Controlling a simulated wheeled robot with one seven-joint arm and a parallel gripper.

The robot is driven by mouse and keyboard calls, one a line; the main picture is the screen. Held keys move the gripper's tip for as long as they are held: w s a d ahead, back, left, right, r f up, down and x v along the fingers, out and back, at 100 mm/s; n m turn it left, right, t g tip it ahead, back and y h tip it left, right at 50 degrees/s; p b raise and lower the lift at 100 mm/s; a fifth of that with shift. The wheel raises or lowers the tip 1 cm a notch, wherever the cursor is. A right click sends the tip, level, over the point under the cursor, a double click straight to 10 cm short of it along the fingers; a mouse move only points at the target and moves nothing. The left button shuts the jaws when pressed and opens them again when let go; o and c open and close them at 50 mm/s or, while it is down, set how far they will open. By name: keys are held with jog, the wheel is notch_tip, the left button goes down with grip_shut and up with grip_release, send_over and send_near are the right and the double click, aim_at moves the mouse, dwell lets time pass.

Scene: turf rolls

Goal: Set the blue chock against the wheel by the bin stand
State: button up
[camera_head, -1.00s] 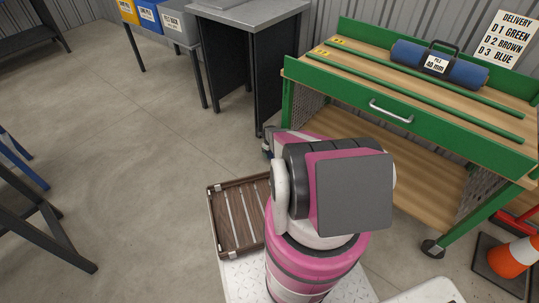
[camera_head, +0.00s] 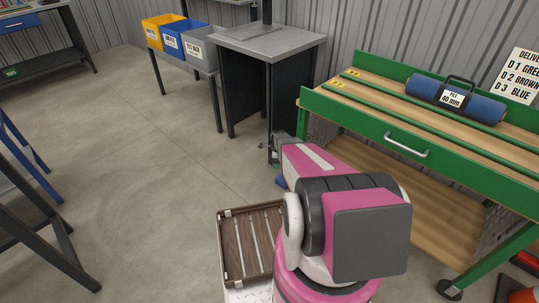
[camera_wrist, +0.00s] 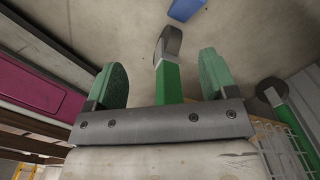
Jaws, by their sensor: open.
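The blue chock appears as a small blue piece on the floor at the top of the wrist view (camera_wrist: 184,9). A bit of blue also shows beside my arm in the head view (camera_head: 281,182). A dark castor wheel (camera_wrist: 168,43) on a green leg (camera_wrist: 168,82) shows between my fingers in the wrist view, with the chock beyond it and apart from it. My gripper (camera_wrist: 163,75) is open with green finger pads and holds nothing. In the head view it is mostly hidden by my arm near the green bench's (camera_head: 380,125) left end.
The bin stand (camera_head: 216,100) with yellow, blue and grey bins stands at the back, beside a dark pedestal (camera_head: 268,44). A second castor (camera_wrist: 270,90) shows right in the wrist view. A slatted brown tray (camera_head: 235,250) is beside my arm. Floor left of centre is clear.

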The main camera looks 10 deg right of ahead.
jog(key=s+a+r+n, duration=0.3)
jog(key=s+r+n, duration=0.4)
jog(key=r, duration=0.3)
jog(key=s+a+r+n, duration=0.4)
jog(key=s+r+n, duration=0.4)
jog(key=s+r, duration=0.1)
jog(key=s+a+r+n, duration=0.4)
jog(key=s+r+n, duration=0.3)
jog(key=r, duration=0.4)
jog(key=shift+s+r, duration=0.2)
jog(key=shift+s, duration=0.3)
